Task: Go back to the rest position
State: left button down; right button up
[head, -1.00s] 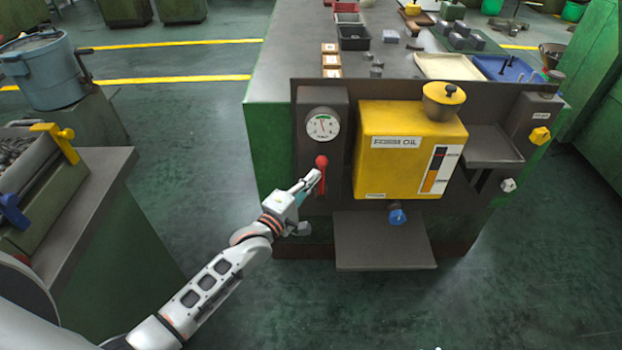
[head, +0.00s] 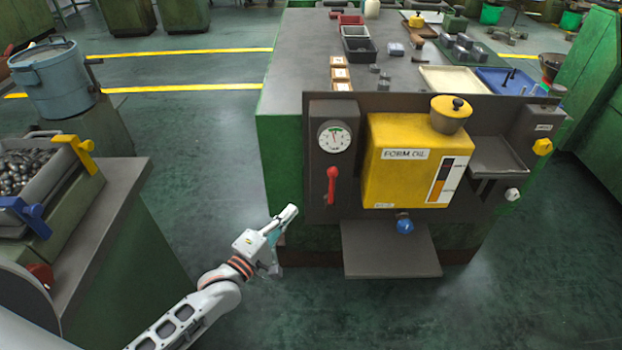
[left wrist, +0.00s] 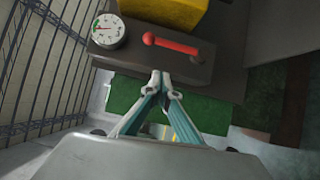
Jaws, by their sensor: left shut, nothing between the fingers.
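My left gripper (head: 287,215) is shut and empty. In the head view it is low and left of the machine panel, apart from the red lever (head: 332,186). The lever hangs below the round gauge (head: 334,138), its ball end at the top. In the left wrist view the gripper (left wrist: 161,80) shows its fingertips together, with the red lever (left wrist: 172,44) and gauge (left wrist: 108,30) beyond them. The yellow oil tank (head: 405,175) is right of the lever. My right gripper is in neither view.
A grey shelf (head: 392,262) juts out low on the panel, with a blue knob (head: 405,226) above it. At left, a bench (head: 100,210) carries a bin of metal parts (head: 35,170). Green floor (head: 205,165) lies clear between bench and machine.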

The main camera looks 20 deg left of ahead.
pick_arm(q)
jog(key=shift+s, duration=0.1)
jog(key=s+f+m+g+y, duration=0.1)
jog(key=s+f+m+g, duration=0.2)
jog(key=s+f+m, duration=0.4)
jog(key=s+d+f+m+g+y, duration=0.1)
jog(key=s+f+m+g+y, duration=0.1)
jog(key=s+f+m, duration=0.6)
jog(key=s+m+g, duration=0.1)
jog(key=s+m, duration=0.3)
jog(key=s, duration=0.3)
jog(key=shift+m+g, duration=0.3)
jog(key=shift+g, duration=0.1)
dwell(0.5)
